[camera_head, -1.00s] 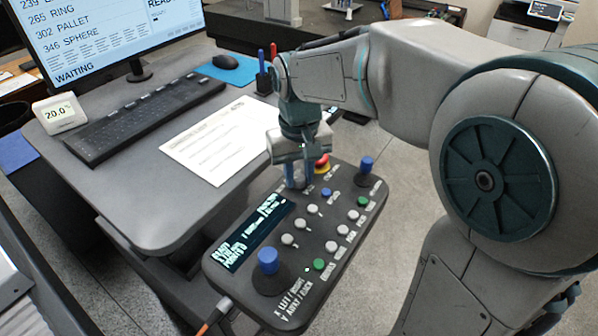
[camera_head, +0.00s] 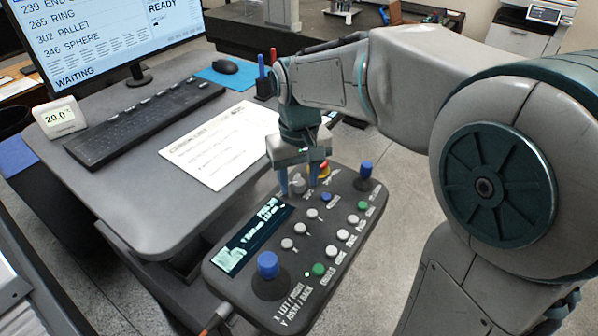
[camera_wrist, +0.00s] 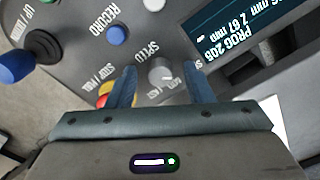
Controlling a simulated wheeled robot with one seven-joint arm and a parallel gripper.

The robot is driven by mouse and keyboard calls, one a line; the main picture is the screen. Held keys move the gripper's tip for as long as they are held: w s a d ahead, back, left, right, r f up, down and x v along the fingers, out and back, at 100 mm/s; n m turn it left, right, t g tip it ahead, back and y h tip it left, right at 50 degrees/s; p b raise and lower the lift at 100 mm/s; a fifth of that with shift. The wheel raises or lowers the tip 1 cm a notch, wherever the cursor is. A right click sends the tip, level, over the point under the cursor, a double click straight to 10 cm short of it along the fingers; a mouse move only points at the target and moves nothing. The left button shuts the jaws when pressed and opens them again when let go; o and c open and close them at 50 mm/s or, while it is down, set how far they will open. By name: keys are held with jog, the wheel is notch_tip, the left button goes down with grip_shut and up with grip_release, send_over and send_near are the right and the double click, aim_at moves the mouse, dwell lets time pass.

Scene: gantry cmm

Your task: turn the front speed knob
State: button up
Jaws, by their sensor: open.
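The grey speed knob (camera_wrist: 160,72), with a white pointer mark, is on the dark control pendant (camera_head: 225,275). It stands beside the lettering SPEED in the wrist view. In the head view the knob (camera_head: 298,187) shows partly between the fingers. My gripper (camera_wrist: 163,82) is open, with one blue finger on each side of the knob. The fingers look apart from it in the wrist view, but I cannot tell their exact height against it. My gripper also shows in the head view (camera_head: 298,186), pointing down over the far end of the pendant's screen.
A red-and-yellow stop button (camera_head: 322,168) is close beside one finger. Two blue joysticks (camera_head: 268,265), a screen (camera_head: 250,236) and several small buttons cover the pendant. A desk with a keyboard (camera_head: 145,122) and a paper sheet (camera_head: 220,145) is at the left.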

aim_at(300, 182)
notch_tip(300, 182, up, 14)
dwell(0.5)
jog(key=shift+f, duration=0.15)
